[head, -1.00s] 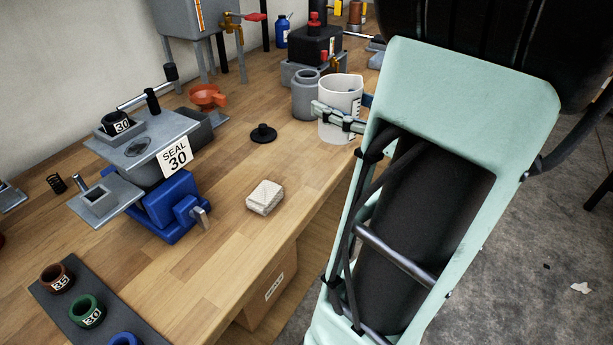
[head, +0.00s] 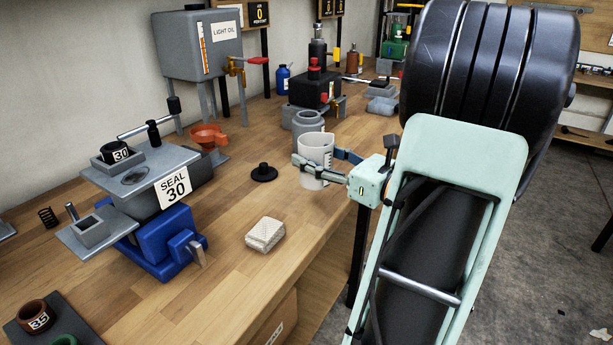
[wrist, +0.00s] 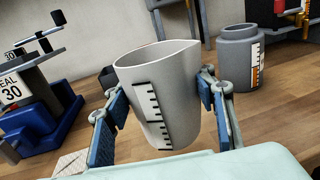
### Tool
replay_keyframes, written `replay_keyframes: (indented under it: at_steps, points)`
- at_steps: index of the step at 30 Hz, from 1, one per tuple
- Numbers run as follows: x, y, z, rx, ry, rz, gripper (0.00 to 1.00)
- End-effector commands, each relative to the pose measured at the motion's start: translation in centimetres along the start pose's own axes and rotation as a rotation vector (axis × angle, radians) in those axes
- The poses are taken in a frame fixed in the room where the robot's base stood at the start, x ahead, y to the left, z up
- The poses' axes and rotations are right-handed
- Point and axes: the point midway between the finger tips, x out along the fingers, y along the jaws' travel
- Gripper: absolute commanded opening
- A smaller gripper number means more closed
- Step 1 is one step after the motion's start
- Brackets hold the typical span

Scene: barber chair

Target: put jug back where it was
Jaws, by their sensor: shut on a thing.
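The jug (head: 314,160) is a white measuring jug with a black scale on its side. It is near the bench's front edge in the head view. In the wrist view the jug (wrist: 160,95) stands between my two blue-padded fingers, slightly tilted in the picture. My gripper (head: 322,165) is shut on the jug from the right; it also shows in the wrist view (wrist: 165,110). The jug's mouth is open to view and its inside looks empty in the wrist view. I cannot tell whether its base touches the bench.
A grey canister (head: 307,124) stands close behind the jug. A black knob-topped disc (head: 263,173) and a folded cloth (head: 265,234) lie to the left. The blue vise (head: 160,240) with the SEAL 30 plate is farther left. An oil tank (head: 200,45) stands behind. Bare bench lies between.

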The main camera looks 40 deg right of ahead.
Motion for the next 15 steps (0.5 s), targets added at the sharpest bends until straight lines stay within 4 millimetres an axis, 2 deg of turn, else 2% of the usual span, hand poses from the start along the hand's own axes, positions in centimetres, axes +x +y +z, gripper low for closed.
replay_keyframes:
  at_steps: [8, 12, 15]
  points:
    - [1.2, -0.7, -1.8, 0.000, 0.001, 0.001, 0.11]
    - [1.4, -0.8, -4.2, 0.002, 0.000, 0.000, 0.11]
    - [1.3, -0.8, -5.0, 0.000, 0.000, -0.001, 0.11]
